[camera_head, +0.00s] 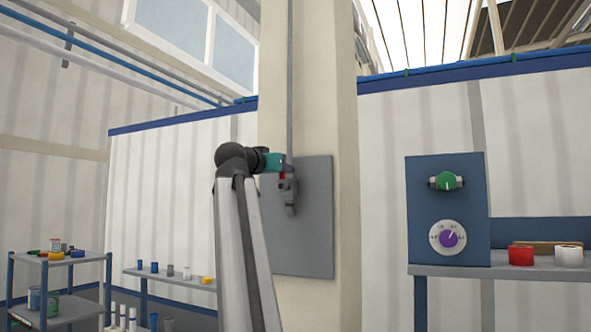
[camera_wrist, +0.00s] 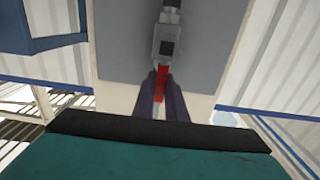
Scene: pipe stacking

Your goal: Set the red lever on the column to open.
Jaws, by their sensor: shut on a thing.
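The red lever (camera_wrist: 160,84) lies between the two dark fingers of my gripper (camera_wrist: 162,95) in the wrist view. The fingers are shut on it. The lever joins a grey switch box (camera_wrist: 168,42) on a grey plate (camera_wrist: 115,30). In the head view, my gripper (camera_head: 283,164) is at the plate (camera_head: 315,220) on the beige column (camera_head: 345,100). Only a small bit of the red lever (camera_head: 282,176) shows there, just above the grey switch body (camera_head: 288,193). My gripper and arm partly hide the plate's left side.
A blue panel (camera_head: 420,220) with a green knob (camera_head: 446,181) and a purple dial (camera_head: 448,238) stands at the right. Red tape (camera_head: 521,255) and white tape (camera_head: 569,256) lie beside it. A shelf cart (camera_head: 30,258) with small items stands at the left. A grey pipe (camera_head: 290,70) runs up the column.

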